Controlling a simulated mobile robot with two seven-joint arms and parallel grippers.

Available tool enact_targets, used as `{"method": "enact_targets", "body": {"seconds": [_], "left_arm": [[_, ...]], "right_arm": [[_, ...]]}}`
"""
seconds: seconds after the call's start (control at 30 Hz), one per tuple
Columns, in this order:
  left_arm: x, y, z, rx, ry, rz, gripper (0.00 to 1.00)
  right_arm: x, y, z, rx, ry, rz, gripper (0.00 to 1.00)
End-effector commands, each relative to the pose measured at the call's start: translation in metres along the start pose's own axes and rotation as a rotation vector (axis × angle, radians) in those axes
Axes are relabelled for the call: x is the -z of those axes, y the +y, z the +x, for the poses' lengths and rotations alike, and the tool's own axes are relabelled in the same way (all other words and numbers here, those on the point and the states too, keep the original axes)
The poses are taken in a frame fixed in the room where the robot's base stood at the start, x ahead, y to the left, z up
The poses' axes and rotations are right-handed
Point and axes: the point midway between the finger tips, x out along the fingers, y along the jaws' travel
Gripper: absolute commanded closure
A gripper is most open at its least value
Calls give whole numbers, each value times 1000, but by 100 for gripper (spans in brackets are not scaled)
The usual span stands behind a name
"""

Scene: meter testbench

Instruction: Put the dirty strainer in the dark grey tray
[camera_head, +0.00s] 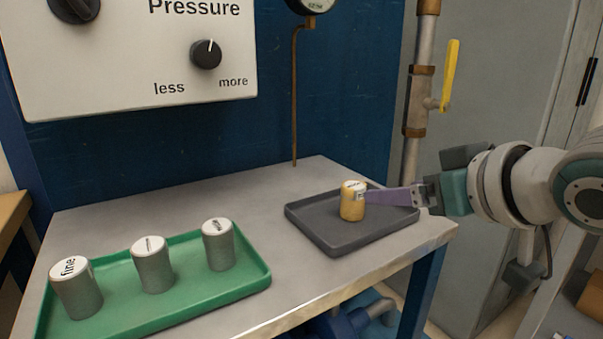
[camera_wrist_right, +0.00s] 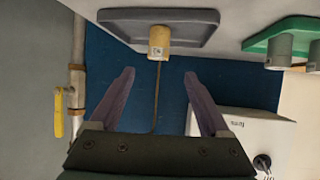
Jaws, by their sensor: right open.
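The dirty strainer, a tan-yellow cylinder (camera_head: 352,206) with a white labelled top, stands upright in the dark grey tray (camera_head: 320,226) at the right of the table. In the right wrist view the strainer (camera_wrist_right: 158,48) is centred between the finger lines, just beyond the fingertips, with the tray (camera_wrist_right: 122,27) around it. My right gripper (camera_head: 366,197) reaches in from the right with its purple fingers at the strainer's side. In the wrist view the right gripper (camera_wrist_right: 159,75) is open, with nothing between its fingers. My left gripper is not in view.
A green tray (camera_head: 190,292) at the left holds three grey strainers, one labelled "fine" (camera_head: 76,290). A panel with a pressure knob (camera_head: 206,54) hangs behind the table. A pipe with a yellow valve handle (camera_head: 450,75) stands behind on the right. The table between the trays is clear.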

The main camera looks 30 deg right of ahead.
Motion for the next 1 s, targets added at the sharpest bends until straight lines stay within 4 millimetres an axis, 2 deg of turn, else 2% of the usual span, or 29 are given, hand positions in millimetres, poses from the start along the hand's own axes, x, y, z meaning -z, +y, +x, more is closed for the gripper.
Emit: {"method": "enact_targets", "body": {"seconds": [0.07,0.13,0.23,0.3,0.4,0.5,0.77,0.87,1.0], "left_arm": [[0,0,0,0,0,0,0],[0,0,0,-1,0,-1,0],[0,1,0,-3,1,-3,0],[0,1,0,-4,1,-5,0],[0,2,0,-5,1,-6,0],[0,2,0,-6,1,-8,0],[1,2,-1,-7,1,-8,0],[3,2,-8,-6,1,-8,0],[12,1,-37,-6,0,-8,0]], "right_arm": [[-32,-16,-11,14,-98,-26,19],[-75,-35,-30,33,-236,-69,19],[-134,-64,-71,76,-453,-137,19],[-165,-79,-102,109,-584,-177,19],[-191,-92,-137,147,-715,-216,19],[-200,-96,-152,165,-772,-234,19],[-200,-96,-153,165,-777,-237,19],[-194,-96,-157,165,-776,-237,19],[-166,-96,-171,165,-776,-236,19]]}}
